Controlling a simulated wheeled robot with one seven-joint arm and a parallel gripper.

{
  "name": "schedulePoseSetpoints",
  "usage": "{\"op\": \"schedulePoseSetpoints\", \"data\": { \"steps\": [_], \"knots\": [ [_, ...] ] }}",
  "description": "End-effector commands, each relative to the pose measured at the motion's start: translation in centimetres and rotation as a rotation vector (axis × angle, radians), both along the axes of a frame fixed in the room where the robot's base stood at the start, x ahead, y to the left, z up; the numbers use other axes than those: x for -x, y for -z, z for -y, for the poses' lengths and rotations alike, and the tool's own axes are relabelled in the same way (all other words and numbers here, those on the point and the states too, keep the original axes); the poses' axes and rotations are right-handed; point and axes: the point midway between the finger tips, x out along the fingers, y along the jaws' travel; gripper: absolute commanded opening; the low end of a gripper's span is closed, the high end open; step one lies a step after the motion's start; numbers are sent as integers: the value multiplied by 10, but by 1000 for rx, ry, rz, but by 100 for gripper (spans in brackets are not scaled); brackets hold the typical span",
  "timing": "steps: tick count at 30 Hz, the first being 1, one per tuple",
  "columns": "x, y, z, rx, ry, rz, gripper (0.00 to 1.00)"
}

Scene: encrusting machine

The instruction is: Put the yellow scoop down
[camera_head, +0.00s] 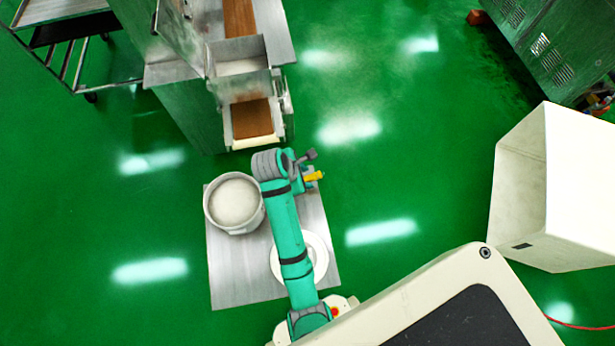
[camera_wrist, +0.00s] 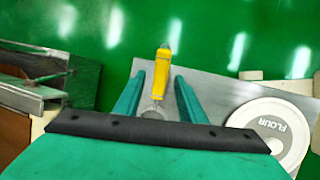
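The yellow scoop (camera_head: 314,176) shows beside my gripper (camera_head: 305,177) in the head view, near the far right corner of the metal table (camera_head: 230,275). In the wrist view its yellow handle (camera_wrist: 160,76) lies between the two teal fingers (camera_wrist: 160,70), pointing away past the table edge over the green floor. A thin gap shows on each side of the handle, so the fingers appear open around it. The scoop's grey metal end is partly hidden behind the black edge of my gripper. Whether the scoop rests fully on the table is hard to tell.
A white tub (camera_head: 211,205) of white powder stands at the table's left. A round white lid marked FLOUR (camera_wrist: 268,122) lies on the table, partly under my arm in the head view. The encrusting machine (camera_head: 238,50) stands beyond.

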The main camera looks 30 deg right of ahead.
Motion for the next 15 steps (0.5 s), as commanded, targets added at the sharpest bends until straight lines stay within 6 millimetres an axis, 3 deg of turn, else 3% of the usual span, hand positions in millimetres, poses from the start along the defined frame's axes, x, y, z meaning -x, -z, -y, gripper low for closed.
{"op": "schedulePoseSetpoints", "data": {
  "steps": [7,15],
  "knots": [
    [3,-33,-15,1,-2,1,37],
    [5,-44,-20,0,-1,-1,37]
  ]
}}
